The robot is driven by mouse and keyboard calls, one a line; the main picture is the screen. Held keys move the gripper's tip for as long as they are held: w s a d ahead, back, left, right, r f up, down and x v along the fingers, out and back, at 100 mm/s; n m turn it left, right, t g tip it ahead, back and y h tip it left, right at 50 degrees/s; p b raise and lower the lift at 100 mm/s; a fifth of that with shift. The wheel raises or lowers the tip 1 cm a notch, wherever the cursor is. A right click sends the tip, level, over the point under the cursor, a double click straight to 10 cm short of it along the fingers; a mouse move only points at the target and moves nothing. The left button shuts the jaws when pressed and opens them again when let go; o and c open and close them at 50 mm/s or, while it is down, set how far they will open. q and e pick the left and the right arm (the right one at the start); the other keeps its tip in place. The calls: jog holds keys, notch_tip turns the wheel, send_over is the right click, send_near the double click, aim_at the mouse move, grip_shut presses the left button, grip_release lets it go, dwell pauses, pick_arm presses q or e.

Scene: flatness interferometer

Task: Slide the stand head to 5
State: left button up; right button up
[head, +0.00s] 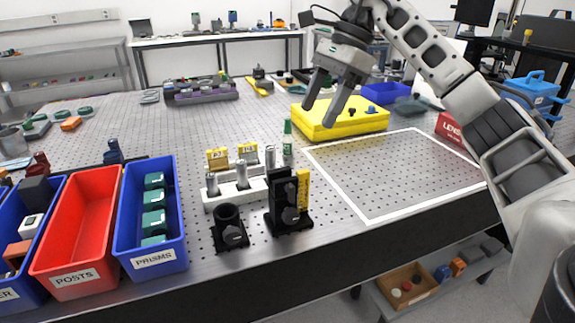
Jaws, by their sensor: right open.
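A black stand (275,218) stands near the front edge of the perforated table, with a dark head and round knobs on it. A yellow scale strip (303,189) runs upright along its right side; its numbers are too small to read. My right gripper (318,116) is open and empty, pointing down, above and behind the stand, in front of the yellow case. It is apart from the stand. My left gripper is out of view.
A black cup-like holder (230,231) and a white rack (232,192) with metal posts stand left of the stand, with a green bottle (287,148) behind. A yellow case (349,127) lies farther back. Blue prisms bin (162,256) and red posts bin (73,274) are left. The white-outlined area (400,211) is clear.

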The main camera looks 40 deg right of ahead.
jog(key=d, duration=0.1)
jog(key=b, duration=0.3)
send_near(297, 172)
jog(key=shift+h, duration=0.3)
jog(key=x, duration=0.9)
jog(key=shift+s+a, duration=0.1)
jog(key=shift+a, duration=0.15)
jog(key=shift+a+f, duration=0.25)
jog(key=shift+f, duration=0.25)
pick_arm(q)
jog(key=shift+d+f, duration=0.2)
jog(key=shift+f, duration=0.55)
